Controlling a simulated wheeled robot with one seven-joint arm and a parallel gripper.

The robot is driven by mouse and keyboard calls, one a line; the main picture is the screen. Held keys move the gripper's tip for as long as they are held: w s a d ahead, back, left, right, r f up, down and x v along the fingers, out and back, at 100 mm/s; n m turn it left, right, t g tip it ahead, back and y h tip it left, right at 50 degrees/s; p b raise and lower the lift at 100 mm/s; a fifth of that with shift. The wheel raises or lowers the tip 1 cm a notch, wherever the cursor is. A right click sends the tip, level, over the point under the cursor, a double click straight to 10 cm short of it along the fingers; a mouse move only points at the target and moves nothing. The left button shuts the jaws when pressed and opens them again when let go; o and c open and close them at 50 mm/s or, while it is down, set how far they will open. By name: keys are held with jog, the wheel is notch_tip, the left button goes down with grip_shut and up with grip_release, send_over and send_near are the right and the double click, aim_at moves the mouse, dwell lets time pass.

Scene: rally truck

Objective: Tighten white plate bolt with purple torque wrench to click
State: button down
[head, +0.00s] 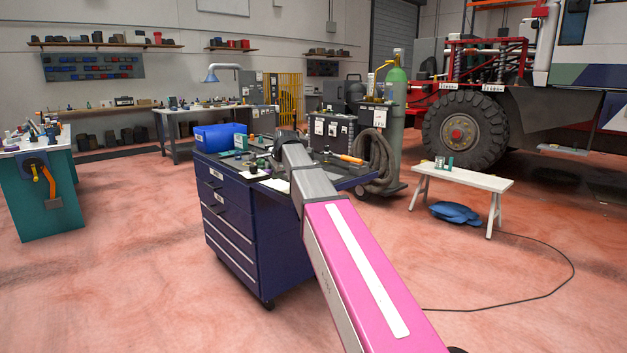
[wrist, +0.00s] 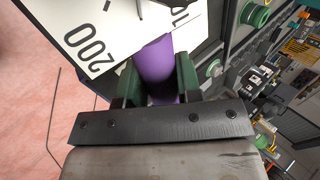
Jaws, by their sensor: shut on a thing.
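My gripper (wrist: 158,82) is shut on the purple torque wrench (wrist: 155,58) in the wrist view. Its dark green fingers press on both sides of the smooth purple handle; the rest of the wrench is hidden or out of frame. Just beyond lies a white card (wrist: 85,35) printed with "200" and other partly cut-off black marks. I cannot tell whether the wrench touches it. In the head view my arm reaches over the blue tool cart, and it hides the gripper and wrench. I cannot make out the white plate bolt in either view.
The blue tool cart (head: 240,240) holds a blue bin (head: 218,137) and small tools, including an orange-handled one (head: 351,159). A white bench (head: 470,179) stands to the right, before the truck's big wheel (head: 465,130).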

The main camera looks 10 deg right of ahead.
jog(key=shift+w+a+m+t+h, duration=0.15)
jog(key=shift+w+a+m+h, duration=0.15)
jog(key=shift+w+m, duration=0.35)
jog(key=shift+w+a+m+t+h, duration=0.1)
jog(key=shift+w+a+m+h, duration=0.2)
jog(key=shift+w, duration=0.7)
jog(key=shift+w+a+m+t+h, duration=0.15)
jog(key=shift+w+m+h, duration=0.15)
jog(key=shift+w+m, duration=0.4)
dwell(1.7)
jog(key=shift+w+m+h, duration=0.4)
jog(key=shift+w+m, duration=0.05)
jog(key=shift+w, duration=0.6)
dwell(0.3)
jog(key=shift+s+d+n+y, duration=0.15)
jog(key=shift+s+n+y, duration=0.35)
jog(key=shift+s, duration=0.5)
dwell(0.8)
jog(key=c, duration=1.5)
grip_release()
grip_shut()
jog(key=shift+s, duration=0.25)
